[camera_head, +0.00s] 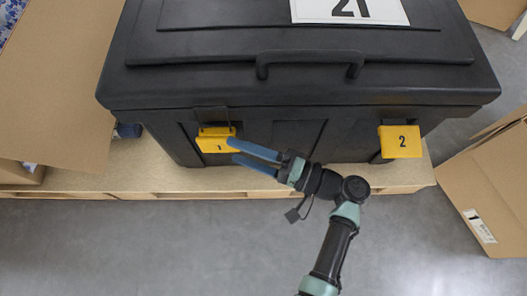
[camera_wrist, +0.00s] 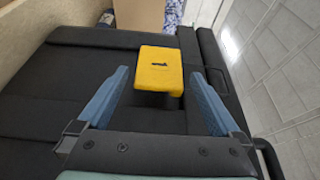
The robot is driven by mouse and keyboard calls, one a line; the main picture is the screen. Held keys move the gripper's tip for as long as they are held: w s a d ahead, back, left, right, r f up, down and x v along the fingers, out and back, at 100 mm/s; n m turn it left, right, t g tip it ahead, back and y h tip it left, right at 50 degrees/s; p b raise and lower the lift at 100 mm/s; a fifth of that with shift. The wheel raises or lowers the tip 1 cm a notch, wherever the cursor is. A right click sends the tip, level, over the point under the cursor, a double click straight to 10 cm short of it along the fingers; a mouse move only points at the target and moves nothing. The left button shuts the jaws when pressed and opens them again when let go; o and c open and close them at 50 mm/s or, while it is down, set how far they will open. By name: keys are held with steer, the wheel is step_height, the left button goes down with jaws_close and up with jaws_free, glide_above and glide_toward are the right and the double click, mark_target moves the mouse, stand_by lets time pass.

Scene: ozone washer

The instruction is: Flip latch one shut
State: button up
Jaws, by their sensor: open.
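Latch one (camera_head: 217,140) is a yellow plate marked 1 on the front left of a black lidded box (camera_head: 290,92). It hinges just under the lid rim and appears to stick outward from the box front. In the wrist view the yellow latch (camera_wrist: 159,70) lies ahead, between the lines of the two blue fingers. My gripper (camera_head: 232,151) is open and empty, with its fingertips close to the latch's right side. I cannot tell whether a finger touches it. Latch two (camera_head: 400,141), also yellow, is at the front right.
The box stands on a wooden pallet (camera_head: 150,184). Cardboard boxes stand at the left (camera_head: 60,75) and right (camera_head: 490,190). A dark handle (camera_head: 310,57) is on the lid. The grey floor (camera_head: 130,245) in front is clear.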

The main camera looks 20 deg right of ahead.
steer(key=p+v, duration=0.1)
steer(key=v, duration=0.3)
steer(key=shift+s+d, duration=0.2)
steer(key=shift+d, duration=0.05)
stand_by(0.3)
